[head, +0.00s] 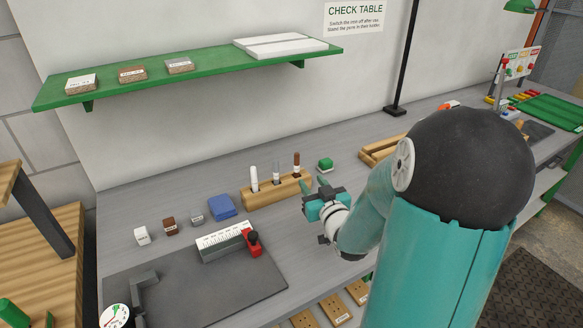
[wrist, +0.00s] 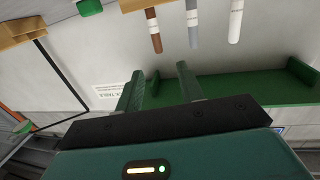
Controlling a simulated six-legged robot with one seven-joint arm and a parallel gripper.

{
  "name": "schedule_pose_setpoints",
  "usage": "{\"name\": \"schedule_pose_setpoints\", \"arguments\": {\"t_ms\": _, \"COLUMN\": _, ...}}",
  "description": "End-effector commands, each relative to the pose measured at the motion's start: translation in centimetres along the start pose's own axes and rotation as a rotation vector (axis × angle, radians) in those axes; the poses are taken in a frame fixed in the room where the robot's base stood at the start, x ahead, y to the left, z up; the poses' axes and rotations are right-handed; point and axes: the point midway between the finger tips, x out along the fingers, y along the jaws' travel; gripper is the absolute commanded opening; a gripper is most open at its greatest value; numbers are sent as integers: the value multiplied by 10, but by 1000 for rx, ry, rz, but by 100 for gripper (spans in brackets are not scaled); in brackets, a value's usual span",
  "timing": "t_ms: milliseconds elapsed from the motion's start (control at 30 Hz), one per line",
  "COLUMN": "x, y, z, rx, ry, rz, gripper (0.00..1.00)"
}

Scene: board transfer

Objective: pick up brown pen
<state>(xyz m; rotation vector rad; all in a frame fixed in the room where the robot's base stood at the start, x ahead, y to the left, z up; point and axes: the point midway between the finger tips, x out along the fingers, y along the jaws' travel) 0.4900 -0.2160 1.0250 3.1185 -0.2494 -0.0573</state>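The brown pen (head: 297,163) stands upright at the right end of a wooden pen holder (head: 262,197), beside a grey pen (head: 276,172) and a white pen (head: 254,178). In the wrist view, which looks upside down, the brown pen (wrist: 153,28) hangs from the top edge, with the grey pen (wrist: 193,22) and white pen (wrist: 235,20) to its right. My gripper (head: 315,184) is just right of the holder, apart from the brown pen. Its fingers (wrist: 160,69) are spread with nothing between them, and the brown pen appears beyond the gap.
A green block (head: 325,164) sits on the bench behind my gripper. A blue box (head: 221,207) and small blocks stand left of the holder. A gauge with a red part (head: 251,242) lies in front. A green shelf (head: 135,88) hangs on the wall above.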

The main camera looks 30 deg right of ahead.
Motion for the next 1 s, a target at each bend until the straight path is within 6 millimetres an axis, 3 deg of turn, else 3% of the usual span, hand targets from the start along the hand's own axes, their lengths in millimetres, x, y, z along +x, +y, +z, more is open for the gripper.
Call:
{"name": "schedule_pose_setpoints", "arguments": {"t_ms": 167, "x": 4, "y": 4, "z": 0, "rx": 17, "ry": 39, "rz": -3, "gripper": 38}}
{"name": "schedule_pose_setpoints", "arguments": {"t_ms": 500, "x": 65, "y": 4, "z": -3, "rx": 17, "ry": 38, "rz": -4, "gripper": 38}}
{"name": "schedule_pose_setpoints", "arguments": {"t_ms": 833, "x": 96, "y": 5, "z": -5, "rx": 16, "ry": 36, "rz": -3, "gripper": 38}}
{"name": "schedule_pose_setpoints", "arguments": {"t_ms": 1000, "x": 123, "y": 6, "z": -6, "rx": 18, "ry": 37, "rz": -3, "gripper": 38}}
